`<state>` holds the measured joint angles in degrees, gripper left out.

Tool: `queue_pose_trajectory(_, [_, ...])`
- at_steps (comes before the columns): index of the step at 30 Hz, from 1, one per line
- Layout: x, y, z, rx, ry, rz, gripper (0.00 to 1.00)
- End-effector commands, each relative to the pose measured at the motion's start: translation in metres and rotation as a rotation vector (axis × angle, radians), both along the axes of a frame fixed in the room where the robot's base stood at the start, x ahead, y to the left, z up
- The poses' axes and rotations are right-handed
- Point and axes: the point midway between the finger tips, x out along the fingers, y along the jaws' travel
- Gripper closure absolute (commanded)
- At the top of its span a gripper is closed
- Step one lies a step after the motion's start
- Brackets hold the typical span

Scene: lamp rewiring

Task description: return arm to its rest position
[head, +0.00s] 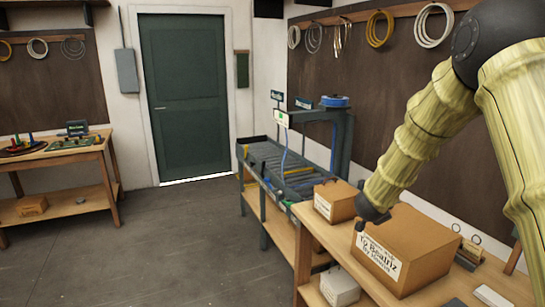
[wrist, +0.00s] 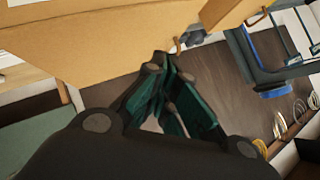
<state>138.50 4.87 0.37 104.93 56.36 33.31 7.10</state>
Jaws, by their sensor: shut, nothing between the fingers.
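My arm (head: 425,135) reaches in from the upper right of the head view and bends down toward the workbench. In the wrist view my gripper (wrist: 165,75) shows dark green fingers drawn together with nothing held. The cardboard of a box (wrist: 105,35) fills the upper left of that view, close beyond the fingertips. I cannot tell whether they touch it.
A smaller box (head: 335,203) stands left of the large one on the workbench (head: 312,235). A grey roller conveyor (head: 275,160) lies behind it. Coiled cables (head: 378,28) hang on the right wall. A table (head: 60,150) stands at far left. The floor (head: 165,250) between is clear.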

Motion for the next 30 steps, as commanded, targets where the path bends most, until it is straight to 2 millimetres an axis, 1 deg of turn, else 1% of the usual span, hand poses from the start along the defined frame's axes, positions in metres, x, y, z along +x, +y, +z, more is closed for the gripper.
queue_pose_trajectory(1, [-0.006, 0.001, -0.013, -0.01, 0.021, 0.013, 1.0])
queue_pose_trajectory(5, [-0.022, 0.003, -0.046, -0.038, 0.075, 0.051, 1.0])
queue_pose_trajectory(6, [-0.029, 0.005, -0.061, -0.049, 0.098, 0.068, 1.0])
queue_pose_trajectory(7, [-0.033, 0.006, -0.07, -0.057, 0.114, 0.08, 1.0])
queue_pose_trajectory(11, [-0.063, 0.014, -0.126, -0.099, 0.206, 0.154, 1.0])
queue_pose_trajectory(12, [-0.076, 0.017, -0.145, -0.113, 0.239, 0.183, 1.0])
queue_pose_trajectory(14, [-0.095, 0.021, -0.173, -0.132, 0.289, 0.226, 1.0])
queue_pose_trajectory(15, [-0.108, 0.024, -0.191, -0.144, 0.323, 0.257, 1.0])
queue_pose_trajectory(17, [-0.129, 0.029, -0.217, -0.16, 0.372, 0.303, 1.0])
queue_pose_trajectory(18, [-0.144, 0.033, -0.234, -0.169, 0.405, 0.336, 1.0])
queue_pose_trajectory(20, [-0.167, 0.038, -0.259, -0.182, 0.454, 0.387, 1.0])
queue_pose_trajectory(21, [-0.184, 0.042, -0.276, -0.188, 0.487, 0.42, 1.0])
queue_pose_trajectory(23, [-0.209, 0.047, -0.299, -0.197, 0.535, 0.472, 1.0])
queue_pose_trajectory(24, [-0.226, 0.051, -0.313, -0.201, 0.566, 0.508, 1.0])
queue_pose_trajectory(26, [-0.253, 0.057, -0.335, -0.205, 0.613, 0.561, 1.0])
queue_pose_trajectory(27, [-0.273, 0.061, -0.348, -0.207, 0.645, 0.599, 1.0])
queue_pose_trajectory(29, [-0.301, 0.067, -0.366, -0.205, 0.691, 0.656, 1.0])
queue_pose_trajectory(30, [-0.32, 0.072, -0.378, -0.203, 0.72, 0.694, 1.0])
